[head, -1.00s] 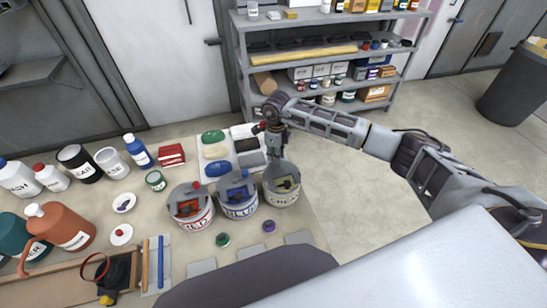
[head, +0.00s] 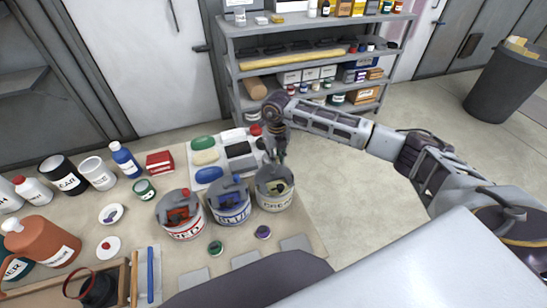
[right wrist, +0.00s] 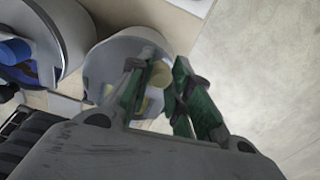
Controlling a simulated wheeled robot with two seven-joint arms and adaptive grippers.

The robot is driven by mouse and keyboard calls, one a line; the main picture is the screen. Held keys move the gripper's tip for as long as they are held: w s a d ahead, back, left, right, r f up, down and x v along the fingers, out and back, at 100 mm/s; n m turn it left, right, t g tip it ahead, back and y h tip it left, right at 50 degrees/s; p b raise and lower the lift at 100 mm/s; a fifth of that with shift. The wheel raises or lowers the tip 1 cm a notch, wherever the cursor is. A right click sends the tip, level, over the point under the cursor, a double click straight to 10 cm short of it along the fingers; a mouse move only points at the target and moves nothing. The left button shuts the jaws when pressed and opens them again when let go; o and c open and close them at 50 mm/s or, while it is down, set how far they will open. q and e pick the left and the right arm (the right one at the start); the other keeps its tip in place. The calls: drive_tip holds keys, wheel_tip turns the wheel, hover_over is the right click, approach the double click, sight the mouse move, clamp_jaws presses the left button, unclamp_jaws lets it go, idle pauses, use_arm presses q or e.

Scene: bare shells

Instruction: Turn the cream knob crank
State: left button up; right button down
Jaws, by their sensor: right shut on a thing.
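The cream can (head: 276,203), labelled CREAM, stands upright at the right end of a row of three cans. My right gripper (head: 281,158) reaches down over the back of its top. In the right wrist view the green fingers (right wrist: 168,72) are shut on the cream knob (right wrist: 161,76), which shows between them above the grey lid. The fingers and palm hide much of the crank, and its angle is hard to read. My left gripper is not in view.
The blue can (head: 229,214) stands close beside the cream can, with the red can (head: 189,230) further left. A palette tray (head: 239,135) lies behind. Small purple (head: 263,232) and green (head: 215,247) pots stand in front. Open floor lies to the right.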

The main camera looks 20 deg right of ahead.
drive_tip(key=m, duration=0.2)
drive_tip(key=s+d+m, duration=0.1)
drive_tip(key=shift+m, duration=0.4)
drive_tip(key=shift+s+d+m+b, duration=0.1)
drive_tip(key=shift+s+m, duration=0.2)
drive_tip(key=shift+m, duration=0.5)
drive_tip(key=shift+s+d+m+b, duration=0.15)
drive_tip(key=shift+s+m, duration=0.1)
drive_tip(key=shift+m, duration=0.55)
drive_tip(key=shift+s+a+m+b, duration=0.1)
drive_tip(key=shift+s+m, duration=0.2)
drive_tip(key=shift+m, duration=0.5)
drive_tip(key=c, duration=1.3)
unclamp_jaws()
drive_tip(key=shift+s, duration=0.1)
drive_tip(key=shift+r, duration=0.1)
drive_tip(key=shift+r, duration=5.95)
